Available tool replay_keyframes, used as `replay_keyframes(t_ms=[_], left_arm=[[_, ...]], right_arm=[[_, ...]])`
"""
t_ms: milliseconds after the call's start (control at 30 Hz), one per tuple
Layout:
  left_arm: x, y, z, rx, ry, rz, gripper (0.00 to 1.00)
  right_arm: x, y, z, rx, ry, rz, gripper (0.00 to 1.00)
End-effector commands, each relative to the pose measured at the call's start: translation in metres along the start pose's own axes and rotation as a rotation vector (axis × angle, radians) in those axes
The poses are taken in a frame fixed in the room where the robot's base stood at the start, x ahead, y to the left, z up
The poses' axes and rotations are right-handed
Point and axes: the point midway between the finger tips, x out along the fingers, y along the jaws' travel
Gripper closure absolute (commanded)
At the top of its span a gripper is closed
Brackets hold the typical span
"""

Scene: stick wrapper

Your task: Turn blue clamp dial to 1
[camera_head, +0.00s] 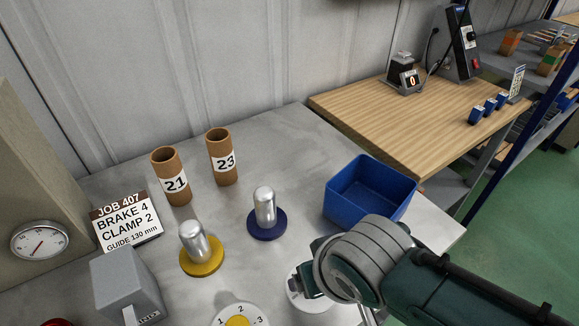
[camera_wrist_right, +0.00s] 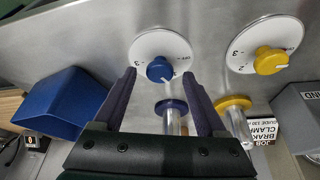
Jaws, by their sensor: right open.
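The blue clamp dial (camera_wrist_right: 160,69) is a blue knob on a round white plate (camera_wrist_right: 150,42). In the wrist view a white mark on the knob points down and slightly right; I cannot read which number it meets. A "3" shows at the plate's left. In the head view the plate (camera_head: 297,294) is mostly hidden behind my right gripper (camera_head: 309,283). My right gripper, also in the wrist view (camera_wrist_right: 159,75), is open, its fingertips on either side of the knob. I cannot tell whether they touch it. My left gripper is out of view.
A yellow dial (camera_head: 238,321) is left of the blue one. Metal posts stand on a yellow base (camera_head: 202,264) and a blue base (camera_head: 267,230). A blue bin (camera_head: 368,190) stands behind my right arm. A card (camera_head: 125,222) reads "BRAKE 4 CLAMP 2".

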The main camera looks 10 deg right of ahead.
Motion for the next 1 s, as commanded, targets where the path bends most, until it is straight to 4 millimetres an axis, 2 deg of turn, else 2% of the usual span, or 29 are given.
replay_keyframes(t_ms=[267,500,700,1000], left_arm=[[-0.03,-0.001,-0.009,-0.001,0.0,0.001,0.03],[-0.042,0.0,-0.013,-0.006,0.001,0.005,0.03],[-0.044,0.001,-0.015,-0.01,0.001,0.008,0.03],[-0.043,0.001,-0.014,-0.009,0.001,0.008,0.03]], right_arm=[[-0.05,0.0,-0.001,0.002,0.0,-0.001,0.26],[-0.084,0.0,-0.001,0.0,0.0,0.0,0.26],[-0.095,0.0,0.0,0.0,0.0,0.0,0.26],[-0.095,0.0,0.0,0.0,-0.001,0.0,0.26]])
